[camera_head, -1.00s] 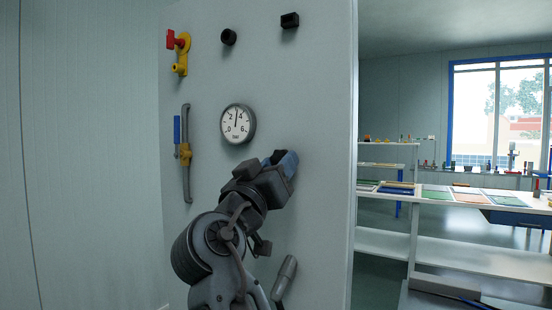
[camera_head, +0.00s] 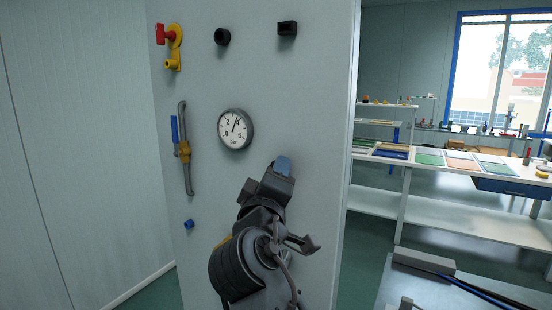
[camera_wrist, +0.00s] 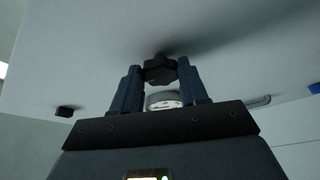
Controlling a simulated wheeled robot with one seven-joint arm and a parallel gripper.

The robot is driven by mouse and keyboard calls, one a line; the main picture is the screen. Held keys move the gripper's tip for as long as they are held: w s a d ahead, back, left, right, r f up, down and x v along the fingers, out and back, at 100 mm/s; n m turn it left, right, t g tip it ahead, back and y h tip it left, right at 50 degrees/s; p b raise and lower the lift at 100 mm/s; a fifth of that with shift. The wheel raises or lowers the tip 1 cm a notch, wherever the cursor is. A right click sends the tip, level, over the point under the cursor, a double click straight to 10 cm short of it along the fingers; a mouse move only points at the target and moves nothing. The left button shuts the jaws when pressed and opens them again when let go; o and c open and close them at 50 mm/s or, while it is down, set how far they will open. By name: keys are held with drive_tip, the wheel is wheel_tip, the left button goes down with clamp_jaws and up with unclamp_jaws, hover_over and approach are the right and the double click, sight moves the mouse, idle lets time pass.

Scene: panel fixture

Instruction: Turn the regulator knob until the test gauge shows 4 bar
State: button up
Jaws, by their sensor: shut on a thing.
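The test gauge (camera_head: 235,130) is a round white dial with a dark rim on the grey panel. Its needle points up and slightly right, between 2 and 4 and nearer 4. The regulator knob (camera_wrist: 160,69) is dark and lobed and shows in the wrist view between my fingertips. My gripper (camera_wrist: 160,74) is shut on it, one finger on each side. In the head view my gripper (camera_head: 281,168) is against the panel, right of and below the gauge, and it hides the knob. Part of the gauge shows between the fingers in the wrist view (camera_wrist: 164,100).
A yellow valve with a red handle (camera_head: 161,34) and two black fittings (camera_head: 222,37) (camera_head: 287,28) are high on the panel. A grey pipe with a blue lever (camera_head: 174,129) is left of the gauge, above a blue fitting (camera_head: 188,224). Benches (camera_head: 405,160) stand beyond the panel's right edge.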

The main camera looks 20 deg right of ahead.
drive_tip(key=shift+n+y+p, duration=0.3)
drive_tip(key=shift+n+p, duration=0.2)
drive_tip(key=o, duration=1.1)
drive_tip(key=shift+c, duration=0.2)
drive_tip(key=b+v, duration=0.2)
drive_tip(key=v, duration=0.5)
drive_tip(key=shift+s+a, duration=0.25)
drive_tip(key=shift+s, duration=0.05)
